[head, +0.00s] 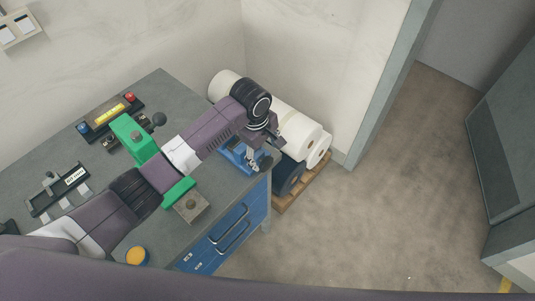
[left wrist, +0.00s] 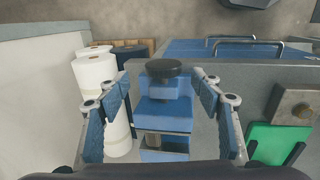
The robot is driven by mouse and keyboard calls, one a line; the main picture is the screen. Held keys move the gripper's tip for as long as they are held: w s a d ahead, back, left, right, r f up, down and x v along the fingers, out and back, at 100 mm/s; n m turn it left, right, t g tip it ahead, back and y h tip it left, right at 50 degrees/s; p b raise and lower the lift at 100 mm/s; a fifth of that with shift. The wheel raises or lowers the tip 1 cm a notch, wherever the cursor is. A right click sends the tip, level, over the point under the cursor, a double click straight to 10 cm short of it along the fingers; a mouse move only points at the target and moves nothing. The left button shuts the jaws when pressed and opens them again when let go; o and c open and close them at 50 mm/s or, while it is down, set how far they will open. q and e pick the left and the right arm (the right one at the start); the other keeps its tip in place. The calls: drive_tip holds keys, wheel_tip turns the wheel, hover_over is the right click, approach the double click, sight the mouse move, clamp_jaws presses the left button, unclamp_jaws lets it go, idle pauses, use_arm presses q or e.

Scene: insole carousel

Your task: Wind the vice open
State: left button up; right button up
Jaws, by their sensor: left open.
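The blue vice (head: 233,157) sits at the right end of the grey bench, partly hidden by my left arm and gripper. In the left wrist view the blue vice (left wrist: 165,112) stands in the middle, with a round black knob (left wrist: 164,68) on its far end. The knob (head: 265,165) shows dark near the bench corner in the head view. My left gripper (head: 254,161) is over the vice. Its fingers are spread wide on both sides of the vice in the wrist view, open and empty. How far the vice jaws are apart is unclear. My right gripper is not in view.
Green tooling (head: 131,135), a yellow button (head: 136,256) and a metal block (head: 191,206) are on the bench. Blue drawers (head: 232,232) face open floor.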

sight(266, 161)
use_arm(q)
drive_tip(key=f, duration=0.3)
drive_tip(key=shift+s+f+p, duration=0.15)
drive_tip(key=shift+s+p, duration=0.15)
drive_tip(key=shift+d+f, duration=0.15)
drive_tip(key=shift+f, duration=0.2)
drive_tip(key=shift+w+f, duration=0.2)
drive_tip(key=shift+f, duration=0.1)
drive_tip(key=shift+w+d+f, duration=0.1)
drive_tip(key=shift+w+f, duration=0.1)
drive_tip(key=shift+f, duration=0.15)
drive_tip(key=shift+s+r, duration=0.1)
drive_tip(key=shift+c, duration=0.2)
drive_tip(key=c, duration=1.1)
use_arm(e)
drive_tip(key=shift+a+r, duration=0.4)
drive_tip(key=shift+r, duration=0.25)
